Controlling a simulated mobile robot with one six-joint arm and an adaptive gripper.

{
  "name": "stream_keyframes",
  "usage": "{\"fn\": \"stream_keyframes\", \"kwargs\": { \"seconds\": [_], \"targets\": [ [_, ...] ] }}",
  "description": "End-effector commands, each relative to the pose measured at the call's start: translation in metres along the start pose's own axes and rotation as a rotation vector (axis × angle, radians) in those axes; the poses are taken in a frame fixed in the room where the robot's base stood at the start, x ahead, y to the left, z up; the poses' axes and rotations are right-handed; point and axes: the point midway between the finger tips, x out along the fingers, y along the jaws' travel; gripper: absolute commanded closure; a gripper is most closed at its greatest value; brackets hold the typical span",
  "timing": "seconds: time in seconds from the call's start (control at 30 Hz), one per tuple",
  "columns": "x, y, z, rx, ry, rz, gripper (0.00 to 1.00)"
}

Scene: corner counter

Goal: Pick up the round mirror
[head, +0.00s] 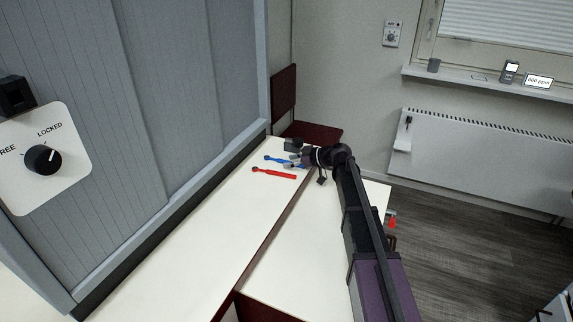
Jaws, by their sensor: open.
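I cannot clearly make out a round mirror in the head view. A red-handled tool (274,173) with a small dark rounded end lies on the white counter (205,238). A blue tool (276,159) lies just behind it, partly hidden at its right end by my gripper. Both are too small to tell whether either is the mirror. My gripper (297,160) is open, low over the far end of the counter, at the right ends of these tools. I cannot tell whether it touches anything.
A small dark green-grey object (294,144) stands behind my gripper. A grey shutter cabinet (150,110) borders the counter on the left. A dark red chair (284,95) stands beyond the far end. The near part of the counter is clear.

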Motion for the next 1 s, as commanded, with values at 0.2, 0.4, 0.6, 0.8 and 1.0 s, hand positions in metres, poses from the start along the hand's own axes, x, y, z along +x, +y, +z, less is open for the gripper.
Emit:
{"fn": "stream_keyframes", "kwargs": {
  "seconds": [0.2,0.4,0.6,0.8,1.0],
  "targets": [
    [-0.0008,0.0004,0.0002,0.0,0.0,0.001,0.37],
    [-0.0009,0.0005,0.0002,0.0,0.0,0.001,0.49],
    [-0.0009,0.0005,0.0003,0.0,0.0,0.001,1.0],
    [-0.0009,0.0005,0.0003,0.0,0.0,0.001,1.0],
    [-0.001,0.0004,-0.0004,0.0,0.0,0.001,1.0]
  ]
}}
